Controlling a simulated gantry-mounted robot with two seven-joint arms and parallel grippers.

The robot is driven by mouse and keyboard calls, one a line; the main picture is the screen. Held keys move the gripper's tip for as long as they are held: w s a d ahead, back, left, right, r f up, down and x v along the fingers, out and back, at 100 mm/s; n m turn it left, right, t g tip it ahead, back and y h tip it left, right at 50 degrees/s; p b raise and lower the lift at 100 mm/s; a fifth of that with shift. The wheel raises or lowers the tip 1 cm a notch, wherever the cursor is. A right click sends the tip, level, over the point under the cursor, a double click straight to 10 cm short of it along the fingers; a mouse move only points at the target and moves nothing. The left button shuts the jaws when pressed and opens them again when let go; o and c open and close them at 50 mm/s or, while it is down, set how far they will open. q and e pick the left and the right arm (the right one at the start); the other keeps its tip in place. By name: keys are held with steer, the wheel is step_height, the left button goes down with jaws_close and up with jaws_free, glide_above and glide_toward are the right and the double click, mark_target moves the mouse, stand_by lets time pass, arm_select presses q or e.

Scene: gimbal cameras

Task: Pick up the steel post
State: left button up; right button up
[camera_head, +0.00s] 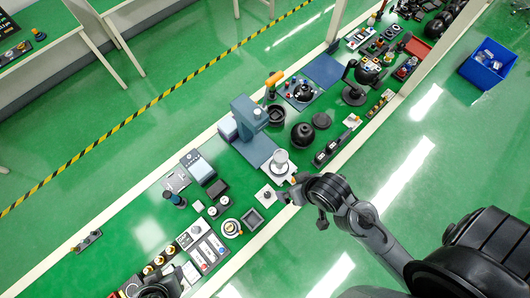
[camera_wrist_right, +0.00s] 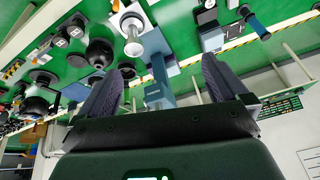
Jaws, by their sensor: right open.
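In the right wrist view the steel cylinder (camera_wrist_right: 132,44) shows beyond the fingers, left of the middle. My right gripper (camera_head: 287,196) is close to the bench's front edge, just below the cylinder in the head view and apart from it. In the wrist view its two dark fingers (camera_wrist_right: 160,80) are wide apart with nothing between them. My left gripper is not in view.
A small white plate (camera_head: 267,196) and a dark square tray (camera_head: 252,218) lie near the right gripper. Bare green bench shows at the left (camera_head: 130,240).

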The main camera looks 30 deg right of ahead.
steer(key=a+f+m+y+b, duration=0.2)
steer(key=a+f+y, duration=0.2)
steer(key=a, duration=0.7)
steer(key=a+f+m+y+b, duration=0.1)
steer(key=a+f+y+b, duration=0.2)
steer(key=a, duration=0.8)
steer(key=s+a+f+n+g+b, duration=0.2)
steer(key=s+f+g+b, duration=0.35)
steer(key=f, duration=0.65)
steer(key=m+h+b, duration=0.1)
steer(key=h+b, duration=0.7)
steer(key=b, duration=0.2)
glide_above(279, 158)
steer(key=f, duration=0.3)
steer(key=shift+s+t, duration=0.3)
steer(key=shift+t, duration=0.05)
steer(key=shift+w+d+f, duration=0.1)
steer(key=shift+w+f, duration=0.1)
step_height(279, 158, down, 4)
steer(key=shift+r+b, duration=0.1)
steer(key=shift+b, duration=0.35)
steer(key=shift+w+d+f, duration=0.1)
steer(key=shift+d+f, duration=0.1)
steer(key=shift+f, duration=1.3)
steer(key=shift+w+d+f, duration=0.1)
steer(key=shift+d+f, duration=0.05)
steer(key=shift+f, duration=1.3)
